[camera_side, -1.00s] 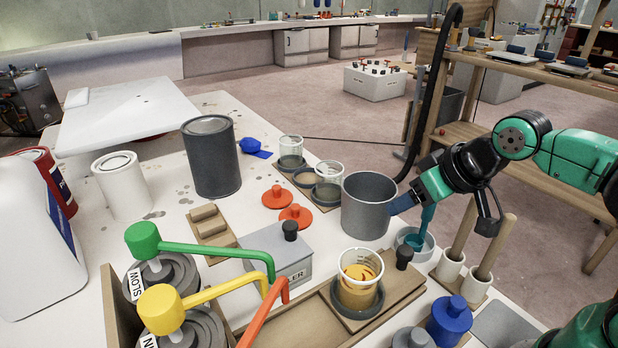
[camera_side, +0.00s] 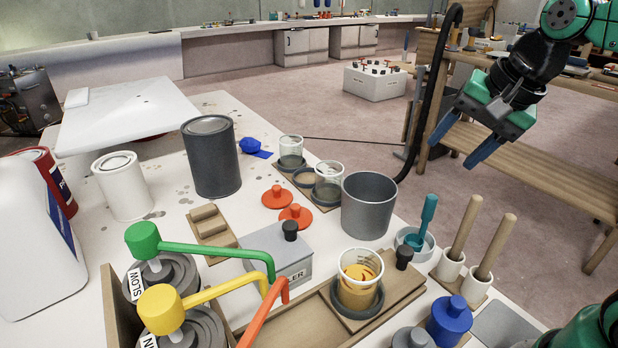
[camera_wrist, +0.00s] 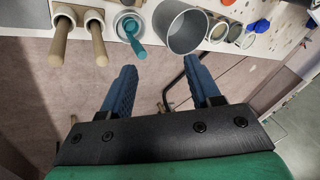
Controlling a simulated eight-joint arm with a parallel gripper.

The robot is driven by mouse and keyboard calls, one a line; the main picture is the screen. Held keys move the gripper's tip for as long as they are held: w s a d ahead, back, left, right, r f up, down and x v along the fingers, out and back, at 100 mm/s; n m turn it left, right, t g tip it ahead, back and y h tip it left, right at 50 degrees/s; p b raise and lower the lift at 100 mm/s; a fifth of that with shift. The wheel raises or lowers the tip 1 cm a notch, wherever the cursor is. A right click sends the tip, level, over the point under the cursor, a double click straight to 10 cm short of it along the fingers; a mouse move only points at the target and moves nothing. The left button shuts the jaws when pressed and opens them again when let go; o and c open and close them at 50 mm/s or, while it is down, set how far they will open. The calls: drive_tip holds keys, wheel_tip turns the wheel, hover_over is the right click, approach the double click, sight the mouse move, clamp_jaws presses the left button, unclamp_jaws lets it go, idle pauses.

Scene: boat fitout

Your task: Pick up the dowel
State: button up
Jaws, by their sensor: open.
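Two wooden dowels stand tilted in white cups at the right edge of the table. The left dowel (camera_side: 465,228) and the right dowel (camera_side: 495,246) both show in the side view. In the wrist view they appear at the upper left, one dowel (camera_wrist: 61,40) at the far left and the other dowel (camera_wrist: 97,43) beside it. My gripper (camera_side: 457,151) has blue fingers, is open and empty, and hangs in the air above and beyond the dowels, touching nothing. It also shows in the wrist view (camera_wrist: 160,82).
A teal-handled tool (camera_side: 428,220) stands in a small white bowl (camera_side: 413,241) beside the dowels. A grey pot (camera_side: 368,208) stands to its left. A blue knobbed piece (camera_side: 450,322) is nearer the front. A wooden shelf (camera_side: 560,170) stands behind my gripper.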

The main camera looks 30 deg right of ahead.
sight(480, 196)
drive_tip(key=s+d+m, duration=0.1)
drive_tip(key=m, duration=0.4)
drive_tip(key=s+d+m+g, duration=0.1)
drive_tip(key=m, duration=0.4)
drive_tip(key=s+d+m+g+y, duration=0.1)
drive_tip(key=m, duration=0.4)
drive_tip(key=shift+s+d+r+m, duration=0.15)
drive_tip(key=shift+s+m, duration=0.1)
drive_tip(key=shift+m, duration=0.15)
drive_tip(key=f+m, duration=0.2)
drive_tip(key=f, duration=0.1)
drive_tip(key=f+m, duration=0.1)
drive_tip(key=f, duration=0.1)
drive_tip(key=shift+s+d, duration=0.15)
drive_tip(key=shift+s, duration=0.15)
drive_tip(key=shift+x, duration=2.75)
drive_tip(key=shift+s, duration=0.1)
clamp_jaws()
